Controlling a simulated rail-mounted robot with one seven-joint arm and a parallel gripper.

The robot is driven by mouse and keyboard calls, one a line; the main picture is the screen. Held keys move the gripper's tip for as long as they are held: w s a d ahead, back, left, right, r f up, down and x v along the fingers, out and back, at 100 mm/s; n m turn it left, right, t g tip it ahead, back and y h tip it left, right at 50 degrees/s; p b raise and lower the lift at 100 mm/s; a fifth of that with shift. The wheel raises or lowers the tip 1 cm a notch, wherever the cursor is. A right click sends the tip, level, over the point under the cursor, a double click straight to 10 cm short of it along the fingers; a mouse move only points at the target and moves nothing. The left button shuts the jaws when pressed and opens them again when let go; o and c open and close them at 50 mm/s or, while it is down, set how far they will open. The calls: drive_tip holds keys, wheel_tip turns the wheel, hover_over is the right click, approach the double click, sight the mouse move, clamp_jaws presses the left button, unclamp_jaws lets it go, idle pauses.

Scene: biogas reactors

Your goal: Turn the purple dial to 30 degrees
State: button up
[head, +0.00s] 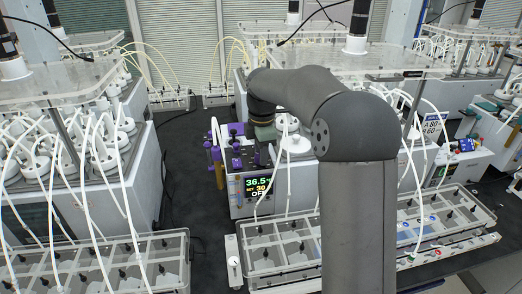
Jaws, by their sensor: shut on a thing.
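The control box (258,190) stands at the centre-left, below my wrist. Its display (259,187) reads 36.5 °C in green, with a smaller yellow 30 and the word OFF under it. My arm reaches over from the right, and my gripper (262,151) points down at the top of this box. The gripper is small and dark here; it is shut on the purple dial, which it mostly hides. I cannot read the dial's angle. Purple fittings (236,130) and a purple upright part (214,150) stand at the box's left side.
A clear compartment tray (280,245) lies in front of the box. White tubes hang close to the box's right. Reactor units with clear lids (60,82) stand left and behind. A dark aisle (185,170) is free left of the box. Another control box (462,158) stands far right.

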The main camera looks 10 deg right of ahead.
drive_tip(key=shift+n, duration=0.4)
drive_tip(key=o, duration=1)
drive_tip(key=shift+a, duration=0.1)
drive_tip(key=shift+c, duration=0.2)
